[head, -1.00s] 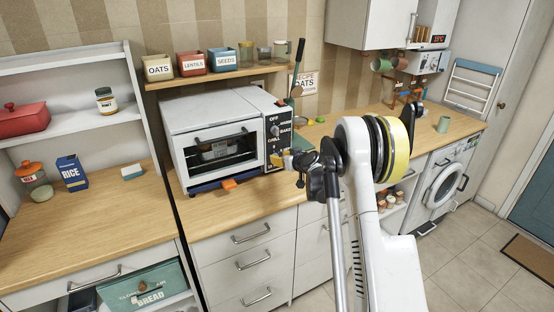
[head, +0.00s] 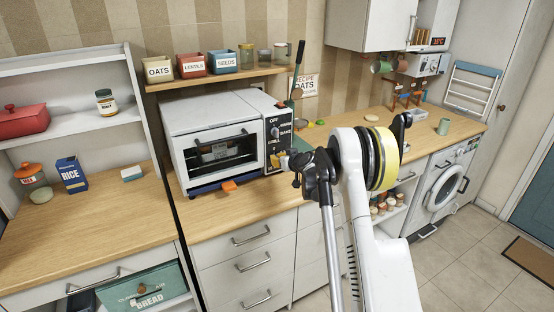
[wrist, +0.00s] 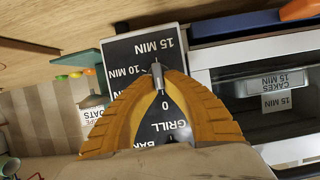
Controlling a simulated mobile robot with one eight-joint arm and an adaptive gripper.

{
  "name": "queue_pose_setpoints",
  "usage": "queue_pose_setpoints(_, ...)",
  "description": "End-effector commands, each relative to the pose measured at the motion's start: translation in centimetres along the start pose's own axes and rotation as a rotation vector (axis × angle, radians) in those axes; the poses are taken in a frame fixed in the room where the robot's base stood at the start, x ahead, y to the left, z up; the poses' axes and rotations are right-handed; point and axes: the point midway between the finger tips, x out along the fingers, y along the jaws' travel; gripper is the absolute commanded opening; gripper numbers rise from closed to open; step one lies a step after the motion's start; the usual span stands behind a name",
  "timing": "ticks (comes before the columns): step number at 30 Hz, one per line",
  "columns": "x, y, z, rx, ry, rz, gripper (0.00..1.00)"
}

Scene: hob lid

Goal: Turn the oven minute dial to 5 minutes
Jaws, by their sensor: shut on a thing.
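The white toaster oven (head: 215,130) stands on the wooden counter, with a dark control panel (head: 272,128) on its right side. In the wrist view the panel (wrist: 150,48) appears upside down, with 15 MIN, 10 MIN and 0 marks readable. The grey minute dial (wrist: 158,78) sits between my fingertips, its narrow grip running roughly up and down in that view. My gripper (wrist: 157,72) has orange ribbed fingers and is shut on the dial. The left finger covers part of the scale between 10 MIN and 0; the 5 mark is not visible. In the head view my arm largely hides the gripper.
A card reading CAKES 15 MIN (wrist: 278,88) shows at the oven window. An orange item (head: 229,186) lies at the oven's front. A shelf of labelled tins (head: 205,68) hangs above. Small coloured items (head: 315,122) lie on the counter right of the oven.

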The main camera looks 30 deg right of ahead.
Motion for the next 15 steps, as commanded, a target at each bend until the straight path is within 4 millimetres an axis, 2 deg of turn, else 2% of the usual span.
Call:
queue_pose_setpoints(8,0.04,0.25,0.13,0.091,0.0,-0.036,0.0)
queue_pose_setpoints(15,0.11,0.53,0.25,0.268,0.0,-0.11,0.0)
